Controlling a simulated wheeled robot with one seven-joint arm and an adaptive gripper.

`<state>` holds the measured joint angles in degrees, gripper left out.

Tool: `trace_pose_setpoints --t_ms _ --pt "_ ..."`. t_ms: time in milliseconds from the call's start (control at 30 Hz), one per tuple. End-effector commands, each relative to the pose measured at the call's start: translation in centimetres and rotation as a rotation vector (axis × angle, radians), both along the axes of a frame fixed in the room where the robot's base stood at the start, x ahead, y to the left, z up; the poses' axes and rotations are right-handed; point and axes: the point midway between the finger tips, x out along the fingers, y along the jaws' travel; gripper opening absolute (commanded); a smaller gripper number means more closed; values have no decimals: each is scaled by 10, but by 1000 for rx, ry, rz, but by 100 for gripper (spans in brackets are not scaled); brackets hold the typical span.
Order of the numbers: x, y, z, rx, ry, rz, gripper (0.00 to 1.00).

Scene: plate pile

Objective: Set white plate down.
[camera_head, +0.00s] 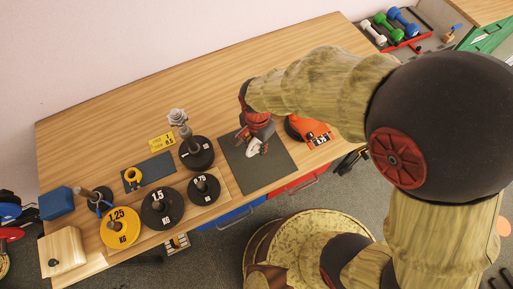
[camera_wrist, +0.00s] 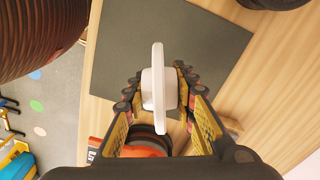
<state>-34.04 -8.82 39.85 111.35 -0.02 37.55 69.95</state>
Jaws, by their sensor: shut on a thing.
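The white plate (camera_wrist: 158,92) stands on edge between the fingers of my gripper (camera_wrist: 158,84) in the wrist view. My gripper is shut on it. In the head view my gripper (camera_head: 257,138) is over the dark grey mat (camera_head: 272,173), and part of the white plate (camera_head: 254,148) shows below the fingers. The mat also shows behind the plate in the wrist view (camera_wrist: 205,42). I cannot tell whether the plate touches the mat. The rest of the plate is hidden by my gripper in the head view.
A black plate (camera_head: 196,153) with a grey post lies left of the mat. Black plates (camera_head: 162,208) (camera_head: 204,189) and a yellow plate (camera_head: 120,228) lie at the front left. The back of the table (camera_head: 200,90) is clear.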

Motion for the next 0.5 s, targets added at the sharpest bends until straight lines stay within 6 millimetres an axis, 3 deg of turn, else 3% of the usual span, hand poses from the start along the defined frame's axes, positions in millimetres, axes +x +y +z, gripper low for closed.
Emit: trace_pose_setpoints --t_ms 167,367,500 --pt "8 2 -10 0 0 0 0" --pt "8 3 -37 -1 1 0 0" --pt "9 3 -40 1 -2 0 0"
